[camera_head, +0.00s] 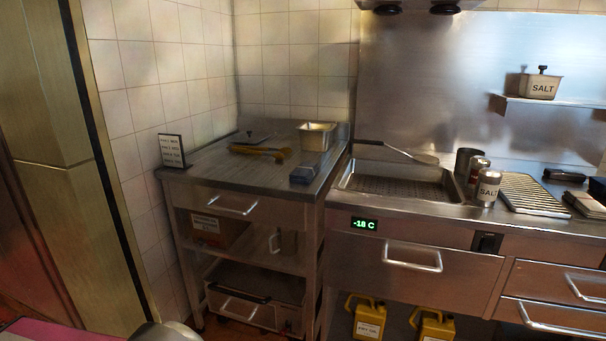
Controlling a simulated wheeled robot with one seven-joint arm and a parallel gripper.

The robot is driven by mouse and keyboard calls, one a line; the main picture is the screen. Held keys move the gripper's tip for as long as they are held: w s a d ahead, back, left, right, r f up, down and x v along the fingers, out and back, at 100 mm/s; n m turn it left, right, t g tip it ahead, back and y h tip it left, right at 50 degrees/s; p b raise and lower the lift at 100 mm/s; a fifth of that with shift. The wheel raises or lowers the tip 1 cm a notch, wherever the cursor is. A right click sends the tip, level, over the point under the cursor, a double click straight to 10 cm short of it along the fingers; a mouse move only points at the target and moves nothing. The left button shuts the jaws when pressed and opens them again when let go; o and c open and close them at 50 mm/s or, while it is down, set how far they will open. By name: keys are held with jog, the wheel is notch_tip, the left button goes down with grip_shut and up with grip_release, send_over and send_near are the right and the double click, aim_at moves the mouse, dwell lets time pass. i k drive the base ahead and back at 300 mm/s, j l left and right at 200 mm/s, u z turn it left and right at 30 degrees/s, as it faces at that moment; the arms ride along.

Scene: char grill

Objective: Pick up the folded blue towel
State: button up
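A small folded blue item, which looks like the towel (304,174), lies on the steel side table (215,178). It is near the table's front right edge, in front of a metal pan and right of yellow-handled tongs. Nothing covers it. My gripper is not in view. A rounded grey shape shows at the bottom edge, and I cannot tell what it is.
A metal pan (317,136), yellow tongs (262,153) and a black sign (172,151) stand or lie on the same table. To the right is a grill tray (400,182) with a spatula (402,153) and a salt shaker (488,187). Drawer handles project below.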

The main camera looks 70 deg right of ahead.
aim_at(303, 173)
jog(key=l+z, duration=0.1)
jog(key=z, duration=0.7)
jog(key=l+z, duration=0.1)
jog(key=z, duration=0.3)
jog(key=i+z, duration=0.1)
jog(key=z, duration=0.3)
jog(key=k+j+z, duration=0.1)
jog(key=z, duration=0.35)
jog(key=l, duration=0.25)
jog(key=z, duration=0.95)
jog(key=j+u, duration=0.2)
jog(key=k+j, duration=0.05)
jog(key=j, duration=0.05)
